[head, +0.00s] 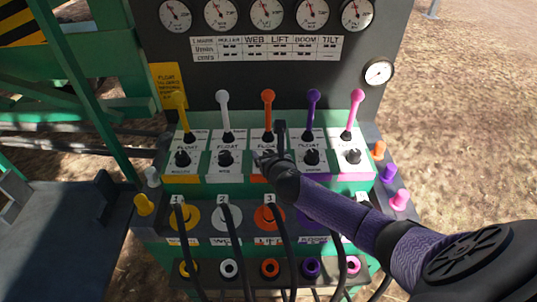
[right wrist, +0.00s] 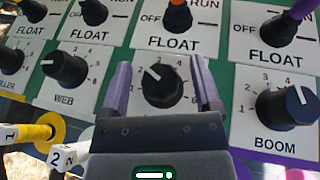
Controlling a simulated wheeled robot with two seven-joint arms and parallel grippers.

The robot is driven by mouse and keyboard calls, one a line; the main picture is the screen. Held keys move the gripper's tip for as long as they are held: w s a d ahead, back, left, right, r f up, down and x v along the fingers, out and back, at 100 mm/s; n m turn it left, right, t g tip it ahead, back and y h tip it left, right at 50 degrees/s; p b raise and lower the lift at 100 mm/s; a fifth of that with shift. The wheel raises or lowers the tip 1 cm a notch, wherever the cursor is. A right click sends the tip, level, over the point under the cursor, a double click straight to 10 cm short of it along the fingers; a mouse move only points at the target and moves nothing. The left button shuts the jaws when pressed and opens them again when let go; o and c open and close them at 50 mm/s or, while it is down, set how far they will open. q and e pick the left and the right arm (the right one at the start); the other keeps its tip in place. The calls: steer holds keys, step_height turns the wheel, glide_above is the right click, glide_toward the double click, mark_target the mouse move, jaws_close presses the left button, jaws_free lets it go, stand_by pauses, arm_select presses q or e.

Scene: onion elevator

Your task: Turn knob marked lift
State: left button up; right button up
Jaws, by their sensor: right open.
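The lift knob (right wrist: 162,86) is a black round dial with a white pointer line, between the web knob and the boom knob in the right wrist view. Its line points to the upper left. My right gripper (right wrist: 160,66) is open, with one purple-grey finger on each side of this knob. I cannot tell whether the fingers touch it. The gripper body covers the label below the knob. In the head view my right gripper (head: 271,148) covers the knob in the middle column, below the orange lever (head: 268,97). My left gripper is not in view.
The web knob (right wrist: 65,70) and the boom knob (right wrist: 285,108) stand close on either side. Several coloured levers rise behind the knobs, including a purple one (head: 313,97). Gauges (head: 266,14) sit above. Hoses and coloured ports (head: 270,268) are below.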

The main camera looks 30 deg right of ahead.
jaws_close()
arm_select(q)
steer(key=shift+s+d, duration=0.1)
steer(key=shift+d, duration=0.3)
